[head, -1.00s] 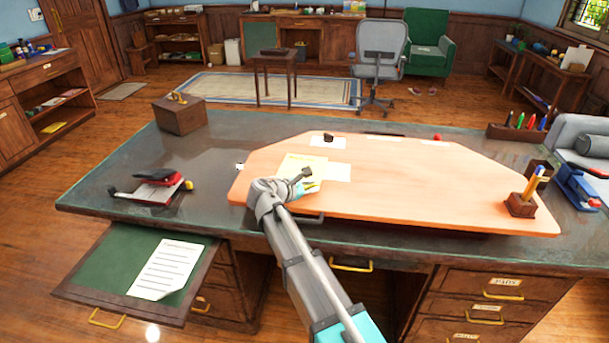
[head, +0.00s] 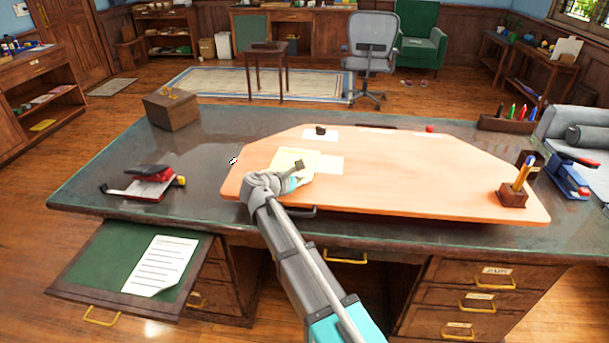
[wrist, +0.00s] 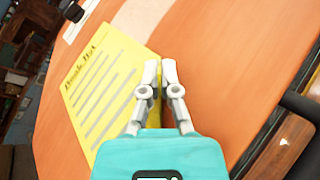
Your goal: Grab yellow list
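The yellow list (head: 290,156) lies on the orange desk top, partly hidden behind my wrist in the head view. In the wrist view the yellow list (wrist: 98,85) shows a handwritten heading and grey lines. My gripper (wrist: 160,66) is at the list's right edge, its two fingers drawn close together. A narrow dark yellow strip shows between the fingers, so it looks shut on the list's edge. In the head view my gripper (head: 297,172) is low over the desk top, its fingertips hard to make out.
A stapler (head: 150,182) and a wooden box (head: 171,110) stand on the left of the dark desk.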

